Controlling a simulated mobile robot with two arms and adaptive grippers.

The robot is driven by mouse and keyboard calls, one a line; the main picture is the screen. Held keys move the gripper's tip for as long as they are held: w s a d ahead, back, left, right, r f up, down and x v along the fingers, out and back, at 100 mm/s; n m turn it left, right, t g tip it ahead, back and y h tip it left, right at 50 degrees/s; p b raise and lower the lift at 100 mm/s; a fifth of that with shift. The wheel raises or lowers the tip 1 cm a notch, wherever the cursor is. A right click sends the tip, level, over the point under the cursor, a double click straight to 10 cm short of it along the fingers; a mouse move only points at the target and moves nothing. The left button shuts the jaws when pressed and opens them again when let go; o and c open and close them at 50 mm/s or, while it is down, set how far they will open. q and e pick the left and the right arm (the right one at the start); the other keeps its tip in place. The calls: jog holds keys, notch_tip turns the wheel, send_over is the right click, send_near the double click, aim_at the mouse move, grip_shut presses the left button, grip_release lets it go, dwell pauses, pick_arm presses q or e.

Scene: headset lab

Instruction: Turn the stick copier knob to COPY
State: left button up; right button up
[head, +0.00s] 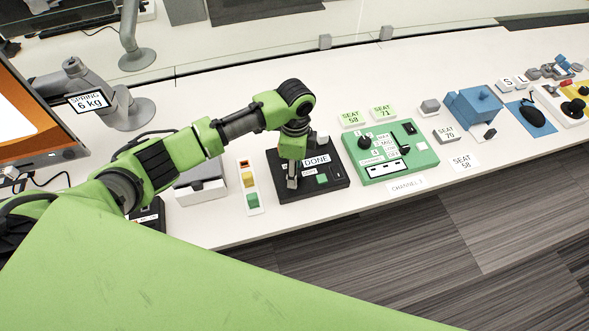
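A black device (329,184), likely the stick copier, lies on the white table near its front edge. Its display (316,160) reads DONE, and a green square (321,179) shows below it. My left gripper (291,183) points down over the device's left part, its fingers at or just above the top. The gripper hides that part, so I cannot see the knob, its setting, or whether the fingers hold it. The fingers look close together, but their gap is not clear. My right gripper is not in view.
Left of the device stand a strip of coloured blocks (249,187) and a grey-white box (201,188). A blue block (473,107) stands farther right.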

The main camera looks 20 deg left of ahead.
pick_arm(q)
jog(key=shift+f, duration=0.4)
jog(key=c, duration=1.1)
